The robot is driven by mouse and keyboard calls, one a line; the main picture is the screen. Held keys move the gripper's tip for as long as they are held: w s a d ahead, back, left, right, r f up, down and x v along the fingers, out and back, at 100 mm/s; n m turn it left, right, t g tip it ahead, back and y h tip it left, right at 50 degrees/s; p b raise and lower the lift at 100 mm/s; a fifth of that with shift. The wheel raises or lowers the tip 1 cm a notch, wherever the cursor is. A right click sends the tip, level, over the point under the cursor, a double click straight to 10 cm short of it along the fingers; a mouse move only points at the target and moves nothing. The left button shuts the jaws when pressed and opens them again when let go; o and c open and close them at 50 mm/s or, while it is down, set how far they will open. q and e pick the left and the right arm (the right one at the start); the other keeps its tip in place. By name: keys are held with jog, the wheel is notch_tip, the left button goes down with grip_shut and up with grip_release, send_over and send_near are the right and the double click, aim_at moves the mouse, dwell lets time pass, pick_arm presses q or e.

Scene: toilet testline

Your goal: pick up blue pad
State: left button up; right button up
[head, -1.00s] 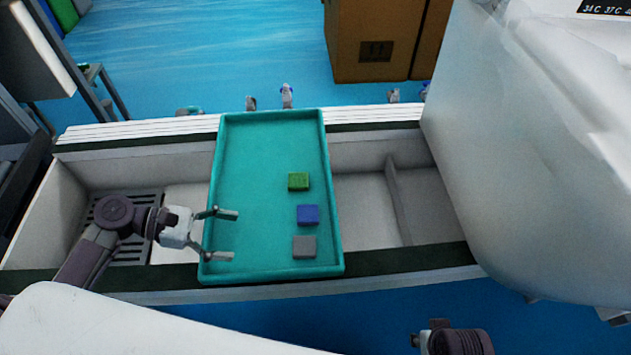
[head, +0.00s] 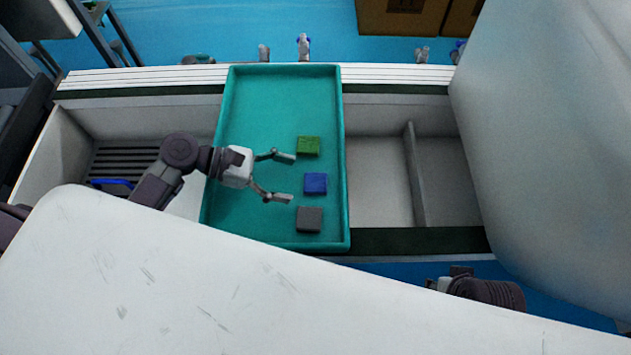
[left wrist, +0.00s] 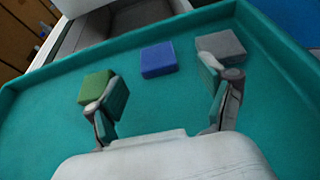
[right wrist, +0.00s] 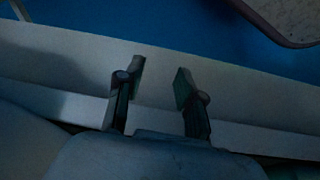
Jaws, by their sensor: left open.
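The blue pad (head: 315,183) lies flat in the teal tray (head: 270,100), between a green pad (head: 308,146) and a grey pad (head: 309,219). My left gripper (head: 283,178) is open and empty above the tray, just left of the blue pad and pointing at it. In the left wrist view the blue pad (left wrist: 158,60) sits ahead of and between the two open fingers (left wrist: 165,100). The green pad (left wrist: 96,87) is close by one finger and the grey pad (left wrist: 220,46) by the other. My right gripper (right wrist: 158,90) is open and empty, away from the tray.
The tray rests across a long bench with sunken bins (head: 380,180) on its right and a slotted bin (head: 130,160) on its left. Raised tray rims surround the pads. A large pale machine body (head: 545,130) stands at the right. The far half of the tray is bare.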

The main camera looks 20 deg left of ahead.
aim_at(313, 182)
pick_arm(q)
jog(key=b+x, duration=0.1)
jog(key=x, duration=0.3)
jog(key=shift+w+d, duration=0.15)
jog(key=shift+w, duration=0.05)
jog(key=shift+w+d, duration=0.1)
jog(key=shift+d, duration=0.2)
pick_arm(e)
jog(key=v, duration=0.3)
jog(key=shift+s+r, duration=0.1)
jog(key=shift+r, duration=0.15)
pick_arm(q)
jog(key=c, duration=0.8)
